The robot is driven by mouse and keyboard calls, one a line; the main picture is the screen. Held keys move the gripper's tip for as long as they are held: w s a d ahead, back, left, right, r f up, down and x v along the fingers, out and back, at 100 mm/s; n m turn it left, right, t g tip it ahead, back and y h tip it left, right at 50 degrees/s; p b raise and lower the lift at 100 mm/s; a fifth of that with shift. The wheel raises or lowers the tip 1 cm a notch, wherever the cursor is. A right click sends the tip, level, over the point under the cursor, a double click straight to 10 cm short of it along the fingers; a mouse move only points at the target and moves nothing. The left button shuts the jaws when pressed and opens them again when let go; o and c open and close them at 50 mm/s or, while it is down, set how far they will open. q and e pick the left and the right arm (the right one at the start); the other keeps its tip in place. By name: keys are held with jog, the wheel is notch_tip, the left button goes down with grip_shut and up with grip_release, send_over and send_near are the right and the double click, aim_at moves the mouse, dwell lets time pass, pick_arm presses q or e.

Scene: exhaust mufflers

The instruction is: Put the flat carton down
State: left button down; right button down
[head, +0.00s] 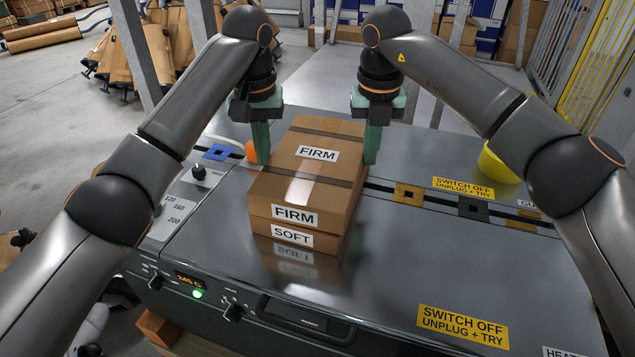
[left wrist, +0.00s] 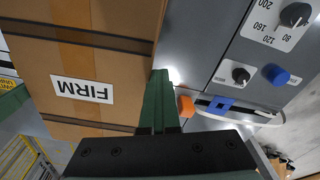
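A brown carton (head: 302,185) marked FIRM lies level on top of a lower carton (head: 270,230) marked SOFT on the grey machine top. The upper carton also fills the left of the left wrist view (left wrist: 100,65). My left gripper (head: 261,143) is at its left side, with its green fingers together, pointing down. That finger pair runs close along the carton's edge in the left wrist view (left wrist: 158,105). My right gripper (head: 373,145) is at the right side, fingers also together. Neither has carton between its own fingers. I cannot tell whether both touch the carton.
The machine top (head: 430,270) is clear in front and to the right. An orange block (head: 251,152) and a blue square (head: 217,153) are at the left. A yellow round object (head: 497,165) is at the back right. Knobs (head: 199,172) line the left panel.

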pick_arm(q)
jog(key=shift+s+a, duration=0.1)
jog(key=shift+s, duration=0.1)
jog(key=c, duration=1.5)
grip_release()
jog(key=shift+s+a+f, duration=0.1)
jog(key=shift+a, duration=0.15)
jog(key=o, duration=0.4)
jog(key=shift+a, duration=0.2)
jog(key=shift+c, duration=0.2)
pick_arm(e)
jog(key=shift+s+d+r, duration=0.1)
jog(key=shift+s+d, duration=0.05)
jog(key=shift+d, duration=0.7)
jog(key=c, duration=1.1)
grip_release()
jog(key=shift+c, duration=0.2)
pick_arm(q)
notch_tip(320, 180, up, 12)
jog(key=shift+s, duration=0.4)
pick_arm(e)
notch_tip(320, 180, up, 12)
jog(key=shift+s, duration=0.45)
